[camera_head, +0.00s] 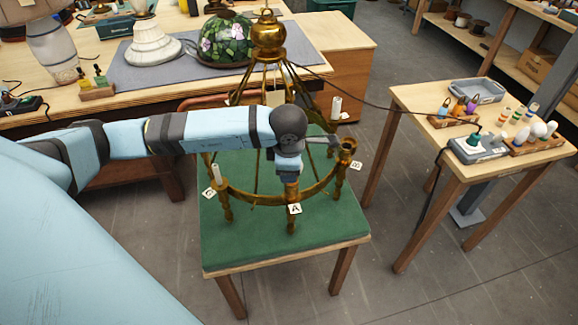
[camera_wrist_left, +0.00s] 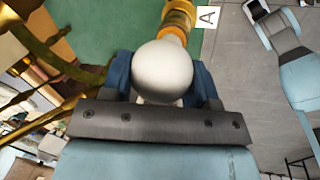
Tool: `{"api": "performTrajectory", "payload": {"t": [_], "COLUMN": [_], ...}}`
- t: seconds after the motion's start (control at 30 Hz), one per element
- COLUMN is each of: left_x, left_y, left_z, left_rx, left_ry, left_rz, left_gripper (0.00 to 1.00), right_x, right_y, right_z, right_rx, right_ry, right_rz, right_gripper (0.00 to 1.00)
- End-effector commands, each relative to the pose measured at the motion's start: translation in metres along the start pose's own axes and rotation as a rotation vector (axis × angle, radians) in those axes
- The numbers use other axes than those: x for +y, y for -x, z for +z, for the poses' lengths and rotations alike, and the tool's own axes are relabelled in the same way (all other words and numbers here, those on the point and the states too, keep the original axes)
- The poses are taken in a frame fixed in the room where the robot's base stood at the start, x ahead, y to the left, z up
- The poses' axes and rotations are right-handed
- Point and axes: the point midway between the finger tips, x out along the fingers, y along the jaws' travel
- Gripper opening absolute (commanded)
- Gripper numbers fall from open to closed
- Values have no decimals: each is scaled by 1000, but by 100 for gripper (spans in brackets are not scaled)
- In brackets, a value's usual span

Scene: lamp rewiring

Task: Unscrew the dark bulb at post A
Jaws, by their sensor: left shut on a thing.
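The brass chandelier (camera_head: 268,35) stands on a green-topped table, with post A (camera_head: 292,222) at its near side beside a white A label (camera_head: 295,209). My left gripper (camera_head: 288,185) reaches down over post A from the left. In the left wrist view a round, greyish-white bulb (camera_wrist_left: 163,70) sits between the blue fingers of my left gripper (camera_wrist_left: 163,88), which are shut on it. The brass of post A (camera_wrist_left: 178,18) shows just beyond the bulb. The gripper hides the bulb in the head view.
Posts C (camera_head: 226,207) and B (camera_head: 341,180) stand on the ring either side. A side table (camera_head: 405,100) at right holds a grey tray (camera_head: 476,91), several bulbs and a cable reaching the chandelier. A workbench (camera_head: 340,35) with lamps stands behind. Open floor lies at front right.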

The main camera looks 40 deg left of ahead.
Motion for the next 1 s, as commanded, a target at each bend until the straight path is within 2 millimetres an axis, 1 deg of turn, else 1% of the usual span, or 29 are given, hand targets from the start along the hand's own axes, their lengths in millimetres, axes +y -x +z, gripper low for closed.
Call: {"api": "performTrajectory", "payload": {"t": [0.1, 0.37, 0.47, 0.7, 0.8, 0.9, 1.0], "left_x": [0, 0, -1, -3, -3, -4, -4], "left_y": [0, 0, 0, 2, 2, 2, 2], "left_z": [0, 0, 1, 2, 2, 2, 2], "left_rx": [9, 12, 33, 122, 150, 164, 167], "left_ry": [34, 48, 143, 523, 645, 705, 717], "left_rz": [0, 0, -1, -2, -1, 0, 0], "left_gripper": [31, 31, 31, 31, 31, 31, 31], "right_x": [0, 0, 0, 0, 0, 0, 0], "right_y": [0, 0, -1, 0, 2, 2, 2], "right_z": [1, 2, 3, 0, -2, -4, -4], "right_rx": [-2, -3, -3, -2, -1, 1, 2], "right_ry": [0, 0, 0, 0, 0, 0, 0], "right_rz": [0, 0, 0, 0, 0, 0, 1], "right_gripper": [0, 0, 0, 0, 0, 0, 0]}}
